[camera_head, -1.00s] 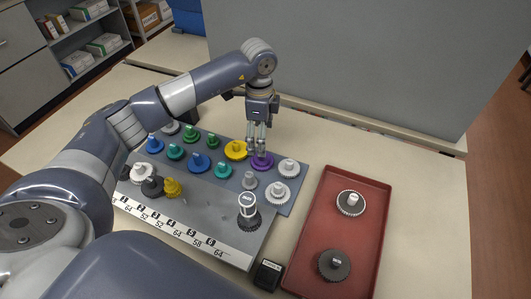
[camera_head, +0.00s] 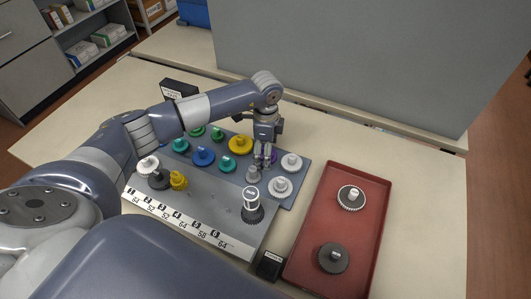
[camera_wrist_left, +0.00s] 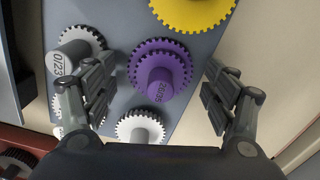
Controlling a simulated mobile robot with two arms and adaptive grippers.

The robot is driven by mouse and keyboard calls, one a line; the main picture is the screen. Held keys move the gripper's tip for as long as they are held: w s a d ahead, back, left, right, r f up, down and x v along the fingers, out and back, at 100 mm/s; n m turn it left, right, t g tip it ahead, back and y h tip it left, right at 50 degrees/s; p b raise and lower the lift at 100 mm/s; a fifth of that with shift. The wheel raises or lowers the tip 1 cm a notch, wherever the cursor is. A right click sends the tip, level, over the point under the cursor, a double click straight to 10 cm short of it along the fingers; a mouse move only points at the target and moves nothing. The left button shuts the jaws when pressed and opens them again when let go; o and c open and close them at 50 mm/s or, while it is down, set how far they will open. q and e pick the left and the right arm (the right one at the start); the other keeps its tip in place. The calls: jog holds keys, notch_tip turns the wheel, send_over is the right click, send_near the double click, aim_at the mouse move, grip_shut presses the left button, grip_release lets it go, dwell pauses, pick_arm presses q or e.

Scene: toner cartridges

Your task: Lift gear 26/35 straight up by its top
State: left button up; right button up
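The purple gear (camera_wrist_left: 150,60) with a short top hub shows in the left wrist view; its label ends in "/35", and the first digits are hard to read. My left gripper (camera_wrist_left: 160,95) is open, with one finger on each side of the gear and visible gaps between. In the head view my left gripper (camera_head: 264,165) points down over the gear panel and hides most of the purple gear (camera_head: 274,156). I cannot tell the fingertips' height against the hub. My right gripper is not in view.
A yellow gear (camera_wrist_left: 192,12), a grey gear (camera_wrist_left: 85,38) and a white gear (camera_wrist_left: 140,125) sit close around it. Other gears stand on the blue-grey panel (camera_head: 315,172). A red tray (camera_head: 327,215) holds two gears at the right.

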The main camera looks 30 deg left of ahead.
pick_arm(q)
jog(key=c, duration=0.9)
jog(key=shift+s, duration=0.15)
jog(key=c, duration=0.3)
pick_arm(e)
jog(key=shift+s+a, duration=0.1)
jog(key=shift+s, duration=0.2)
